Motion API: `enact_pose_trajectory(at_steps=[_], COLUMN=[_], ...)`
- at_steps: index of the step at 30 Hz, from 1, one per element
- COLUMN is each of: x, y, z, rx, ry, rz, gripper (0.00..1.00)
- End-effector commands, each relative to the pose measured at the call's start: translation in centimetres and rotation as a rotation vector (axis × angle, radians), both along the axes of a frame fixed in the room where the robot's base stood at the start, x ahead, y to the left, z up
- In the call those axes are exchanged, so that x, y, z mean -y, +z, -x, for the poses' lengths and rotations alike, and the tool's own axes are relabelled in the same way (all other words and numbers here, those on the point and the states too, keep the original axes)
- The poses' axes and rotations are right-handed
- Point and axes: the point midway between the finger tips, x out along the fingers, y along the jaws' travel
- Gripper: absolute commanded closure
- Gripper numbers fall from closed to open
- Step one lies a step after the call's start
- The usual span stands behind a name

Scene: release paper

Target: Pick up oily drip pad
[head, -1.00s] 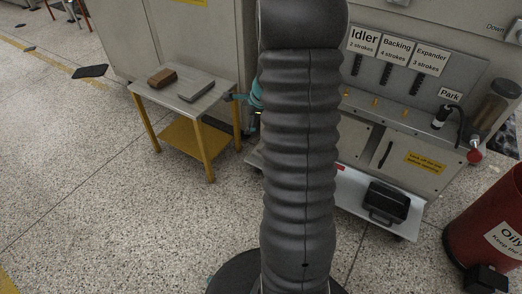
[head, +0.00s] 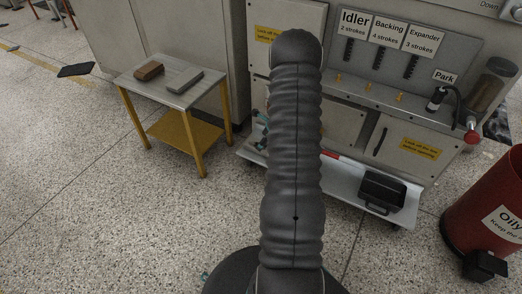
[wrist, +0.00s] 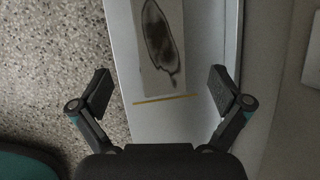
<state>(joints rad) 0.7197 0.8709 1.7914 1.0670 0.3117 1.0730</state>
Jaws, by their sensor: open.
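The oily drip pad (wrist: 162,55) shows in the wrist view as a pale sheet with a long dark-ringed stain. It lies on a white low shelf (wrist: 150,118), and its far end runs out of the picture. My gripper (wrist: 161,84) is open and empty, its fingers spread wide to either side of the pad's near end. I cannot tell its height above the pad. In the head view my arm hides the pad and most of the gripper; the white shelf (head: 344,184) shows below the machine.
A black case (head: 382,192) sits on the shelf's right part. The machine cabinet (head: 388,133) rises behind and above the shelf. A yellow-legged table (head: 202,102) with two blocks stands left, and a red oily-waste bin (head: 478,205) right. The floor in front is open.

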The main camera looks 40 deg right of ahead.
Motion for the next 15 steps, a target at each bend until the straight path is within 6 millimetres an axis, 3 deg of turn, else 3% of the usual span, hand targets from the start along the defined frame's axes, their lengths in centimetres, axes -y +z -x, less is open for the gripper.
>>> enact_pose_trajectory(at_steps=[10, 15], x=[0.0, 0.1], y=[-2.1, -4.2], z=[-0.9, -1.5], rx=[0.0, -0.001], ry=[0.001, 0.002], rz=[0.0, -0.001], gripper=[0.0, 0.0])
